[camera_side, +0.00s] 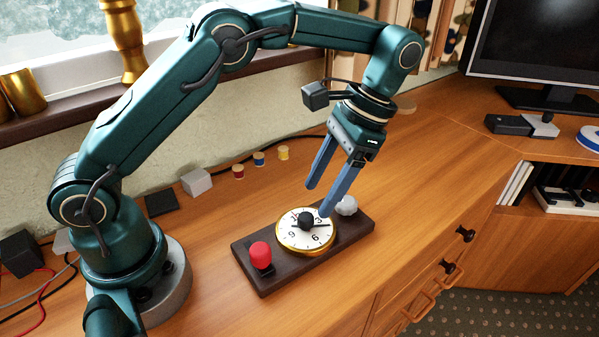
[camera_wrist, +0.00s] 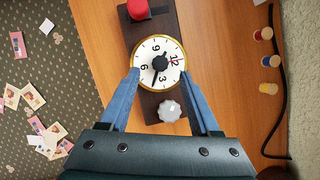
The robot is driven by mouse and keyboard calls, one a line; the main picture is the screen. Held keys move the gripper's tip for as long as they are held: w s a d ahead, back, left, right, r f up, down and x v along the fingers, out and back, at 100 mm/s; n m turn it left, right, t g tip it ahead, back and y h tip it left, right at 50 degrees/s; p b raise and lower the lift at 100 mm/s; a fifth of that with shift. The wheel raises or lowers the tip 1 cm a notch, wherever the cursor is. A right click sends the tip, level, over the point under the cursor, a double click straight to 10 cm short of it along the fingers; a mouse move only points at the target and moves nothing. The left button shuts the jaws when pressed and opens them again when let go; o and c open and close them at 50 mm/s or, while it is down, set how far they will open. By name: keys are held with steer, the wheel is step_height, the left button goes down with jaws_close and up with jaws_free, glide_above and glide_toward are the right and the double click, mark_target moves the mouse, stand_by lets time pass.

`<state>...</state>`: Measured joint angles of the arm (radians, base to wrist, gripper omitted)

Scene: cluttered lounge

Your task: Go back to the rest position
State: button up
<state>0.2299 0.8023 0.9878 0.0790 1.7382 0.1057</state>
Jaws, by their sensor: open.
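My gripper (camera_side: 317,199) is open and empty, its two blue fingers pointing down above a dark wooden board (camera_side: 285,281). A gold-rimmed clock face (camera_side: 296,240) with a black knob (camera_side: 305,220) at its centre is on the board, just below and beside the fingers. A red knob (camera_side: 261,255) stands at one end of the board and a pale knob (camera_side: 347,206) at the other. In the wrist view the fingers (camera_wrist: 168,72) appear on either side of the clock face (camera_wrist: 148,49), with the pale knob (camera_wrist: 169,111) between them.
Red, blue and yellow spools (camera_side: 259,158) and a pale cube (camera_side: 196,182) lie along the wall by a black cable. A monitor (camera_side: 535,40) stands at the back right. Cards (camera_wrist: 48,134) lie on the carpet beyond the cabinet edge. The wood in front of the board is clear.

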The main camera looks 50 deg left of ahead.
steer(key=shift+w+a+r, duration=0.1)
steer(key=shift+a+r, duration=0.05)
steer(key=shift+r, duration=0.2)
steer(key=s+a+r+n+t+h, duration=0.1)
steer(key=s+a+r+t, duration=0.15)
steer(key=r, duration=0.25)
steer(key=s+a+r+n+t, duration=0.1)
steer(key=s+r+t, duration=0.25)
steer(key=r, duration=0.25)
steer(key=s+a+f+n+t+h, duration=0.1)
steer(key=s+f+t, duration=0.2)
steer(key=s+f, duration=0.2)
steer(key=shift+s+f+n+t, duration=0.3)
steer(key=shift+s+n+t, duration=0.1)
steer(key=shift+s, duration=0.25)
